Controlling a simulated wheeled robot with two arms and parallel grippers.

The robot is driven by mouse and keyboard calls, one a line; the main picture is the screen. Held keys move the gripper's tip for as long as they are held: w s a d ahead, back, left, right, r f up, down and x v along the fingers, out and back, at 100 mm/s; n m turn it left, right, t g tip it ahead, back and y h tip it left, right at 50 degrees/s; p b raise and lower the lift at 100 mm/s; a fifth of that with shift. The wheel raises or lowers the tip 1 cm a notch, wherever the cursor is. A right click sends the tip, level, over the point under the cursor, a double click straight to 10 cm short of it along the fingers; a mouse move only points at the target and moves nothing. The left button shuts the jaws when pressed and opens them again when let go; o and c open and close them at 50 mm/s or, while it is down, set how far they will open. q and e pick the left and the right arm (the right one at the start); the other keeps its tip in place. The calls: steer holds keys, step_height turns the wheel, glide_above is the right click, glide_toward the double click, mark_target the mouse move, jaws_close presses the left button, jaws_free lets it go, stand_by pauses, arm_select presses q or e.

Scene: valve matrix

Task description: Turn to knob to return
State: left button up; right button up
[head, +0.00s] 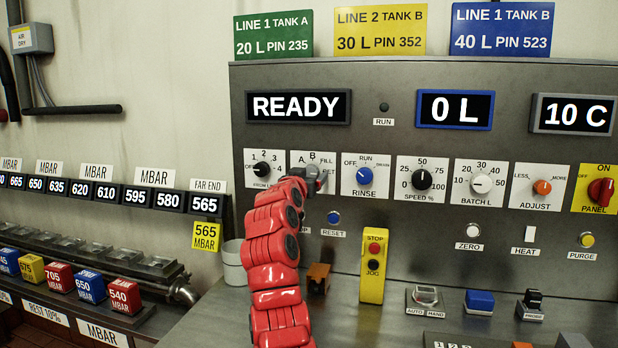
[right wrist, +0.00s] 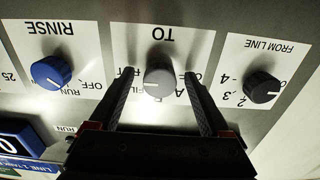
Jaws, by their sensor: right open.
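The TO knob (right wrist: 158,77) is a round grey knob on a white plate marked A, B, FILL and RET, shown upside down in the right wrist view. In the head view its plate (head: 311,160) is partly covered by my red right arm. My right gripper (right wrist: 160,74) is open, with one dark finger on each side of the knob. I cannot tell whether the fingers touch it, nor exactly which label the knob's mark points at. In the head view the right gripper (head: 303,178) is at the plate, mostly hidden by the arm. My left gripper is not in view.
The black FROM LINE knob (head: 262,169) and blue RINSE knob (head: 364,176) flank the TO plate closely. The display (head: 298,106) reads READY.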

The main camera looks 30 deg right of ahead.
steer(key=v, duration=1.7)
